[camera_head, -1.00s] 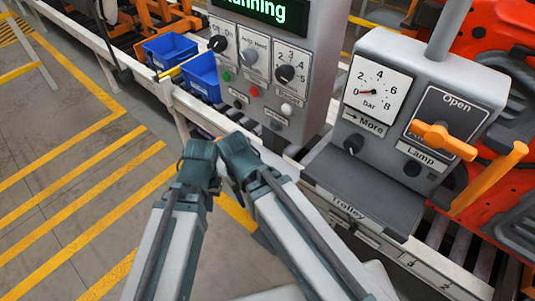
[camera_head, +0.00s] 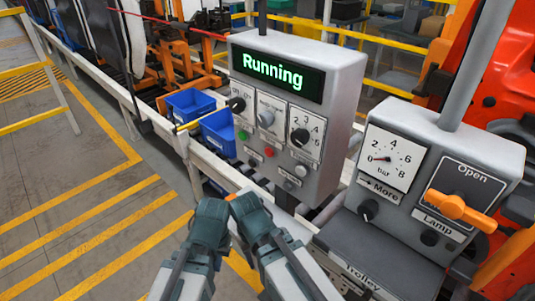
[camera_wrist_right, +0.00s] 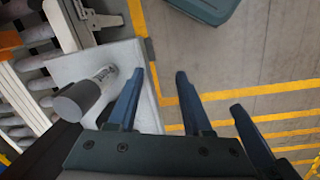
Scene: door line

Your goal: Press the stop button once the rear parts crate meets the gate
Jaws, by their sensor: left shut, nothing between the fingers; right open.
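The control panel (camera_head: 335,95) shows "Running" on its display (camera_head: 277,76). A red button (camera_head: 268,152) and a green button (camera_head: 243,134) sit below its dials. The rear blue crate (camera_head: 186,100) stands on the line, with the front blue crate (camera_head: 218,134) closer to the panel. A thin yellow bar (camera_head: 190,125), possibly the gate, crosses between them; I cannot tell whether the rear crate touches it. My left gripper (camera_head: 230,197) is shut and empty, in front of and below the panel, apart from the buttons. My right gripper (camera_wrist_right: 186,86) is open and empty above the floor.
A second console (camera_head: 425,165) with a pressure gauge, an orange handle (camera_head: 462,212) and a "Lamp" label stands at the right. Orange machinery (camera_head: 500,100) is behind it. The striped floor (camera_head: 90,200) on the left is clear.

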